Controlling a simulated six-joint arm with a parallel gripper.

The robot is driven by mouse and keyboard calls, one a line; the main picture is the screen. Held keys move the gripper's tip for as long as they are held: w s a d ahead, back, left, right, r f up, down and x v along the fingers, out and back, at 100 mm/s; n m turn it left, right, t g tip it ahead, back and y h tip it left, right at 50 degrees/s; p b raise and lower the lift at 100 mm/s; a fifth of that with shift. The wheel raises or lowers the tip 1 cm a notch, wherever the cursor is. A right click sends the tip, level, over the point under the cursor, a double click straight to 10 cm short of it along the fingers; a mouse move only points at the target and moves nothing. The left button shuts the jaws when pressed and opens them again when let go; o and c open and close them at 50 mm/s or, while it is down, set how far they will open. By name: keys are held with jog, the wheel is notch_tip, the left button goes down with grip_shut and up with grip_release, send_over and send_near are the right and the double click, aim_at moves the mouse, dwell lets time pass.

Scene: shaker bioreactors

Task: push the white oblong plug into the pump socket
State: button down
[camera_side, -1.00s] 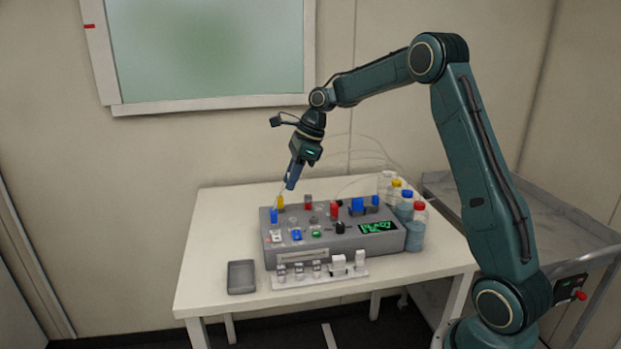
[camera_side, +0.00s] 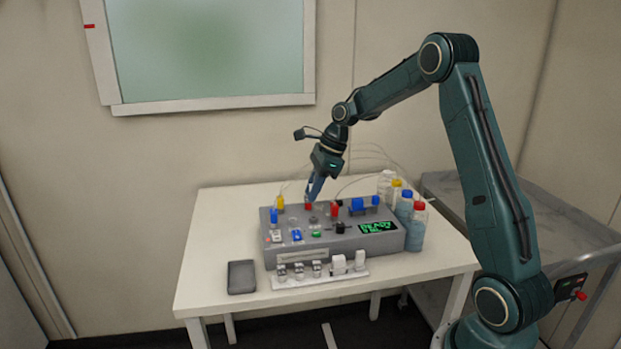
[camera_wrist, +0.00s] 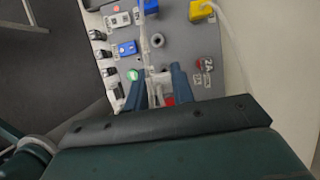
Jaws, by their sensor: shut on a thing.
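My gripper (camera_side: 313,196) is over the back part of the grey pump box (camera_side: 285,257), pointing down. In the wrist view its two blue fingers (camera_wrist: 157,92) are closed around a whitish piece with a pale tube, which seems to be the white oblong plug (camera_wrist: 157,88). Its lower end is hard to make out, and I cannot tell if it touches the box. A round grey socket (camera_wrist: 158,40) is open on the box top, beyond the fingers. I cannot tell which opening is the pump socket; the fingers hide part of the panel.
A red part (camera_side: 335,210) stands close to the fingers, and a yellow one (camera_side: 280,202) at the back left corner. White pieces (camera_side: 339,264) stand on a front rack. Bottles (camera_side: 415,228) stand at right. A dark tray (camera_side: 241,277) lies at front left; the table's left side is clear.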

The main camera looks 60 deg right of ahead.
aim_at(314, 222)
jog(key=shift+f, duration=0.2)
jog(key=shift+f, duration=1.95)
jog(key=shift+f, duration=1.05)
dwell(1.5)
jog(key=c, duration=1.1)
grip_release()
jog(key=shift+r, duration=0.2)
jog(key=v, duration=1.3)
jog(key=shift+r, duration=0.25)
jog(key=shift+s, duration=0.15)
